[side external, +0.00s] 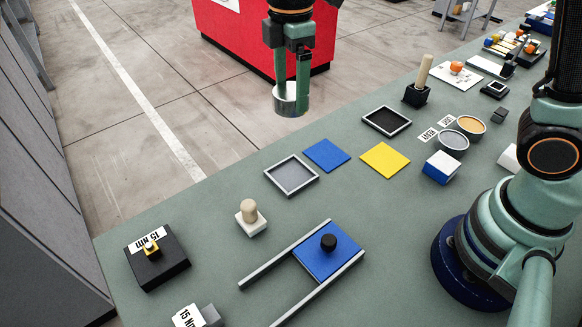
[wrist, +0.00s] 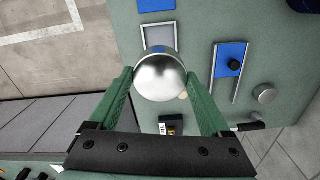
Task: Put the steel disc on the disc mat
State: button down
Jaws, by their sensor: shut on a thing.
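The steel disc (side external: 288,103) is a shiny, short round piece held in my gripper (side external: 290,92), high above the table's far edge. In the wrist view the disc (wrist: 160,76) sits between the two green fingers, its rounded bright face showing. Two flat square mats lie on the table, one blue (side external: 326,155) and one yellow (side external: 385,159); no label shows which is the disc mat. A grey square with a raised pale rim (side external: 291,176) lies beside the blue mat, and a black rimmed square (side external: 387,121) lies behind the yellow one. None touches the disc.
A peg in a black block (side external: 417,95) stands behind the mats. Two round dishes, grey (side external: 453,143) and orange (side external: 470,126), lie to the right. A blue sliding plate with a black knob (side external: 328,243) sits between rails in front. A wooden-knobbed stamp (side external: 250,217) stands at left.

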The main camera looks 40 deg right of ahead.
jog(key=shift+d+r, duration=0.15)
jog(key=shift+r, duration=0.35)
jog(key=d, duration=1.1)
notch_tip(320, 180, down, 19)
jog(key=shift+a+f, duration=0.1)
jog(key=shift+a, duration=0.05)
jog(key=shift+f, duration=0.15)
grip_release()
